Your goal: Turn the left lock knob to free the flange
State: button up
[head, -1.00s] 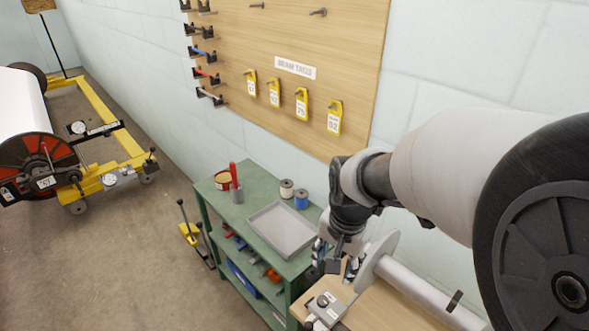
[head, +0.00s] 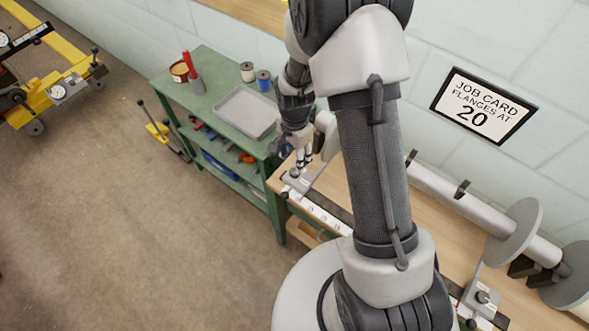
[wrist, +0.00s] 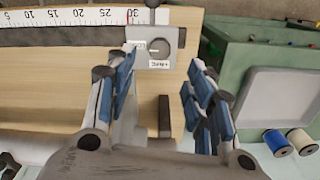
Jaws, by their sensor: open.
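The left lock knob (wrist: 160,47) is a round grey knob with a slot, on a pale block with small lettering, partly legible as "FREE", at the scale's 30 end. In the head view its block (head: 297,180) sits at the bench's left end. My gripper (wrist: 162,80) is open and empty, its blue-padded fingers either side of the space just short of the knob; it also shows above the block in the head view (head: 304,157).
The bench (wrist: 50,80) carries a scale rail (wrist: 70,17). The beam's bar (head: 440,188) runs right to another flange (head: 516,232) and a second lock block (head: 482,296). A green cart (head: 215,75) with a grey tray (head: 247,111) stands left. A job card (head: 484,107) reads 20.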

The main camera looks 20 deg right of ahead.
aim_at(295, 172)
notch_tip(295, 172, down, 8)
jog(key=shift+f+b, duration=0.15)
jog(key=shift+b, duration=0.65)
jog(key=c, duration=1.1)
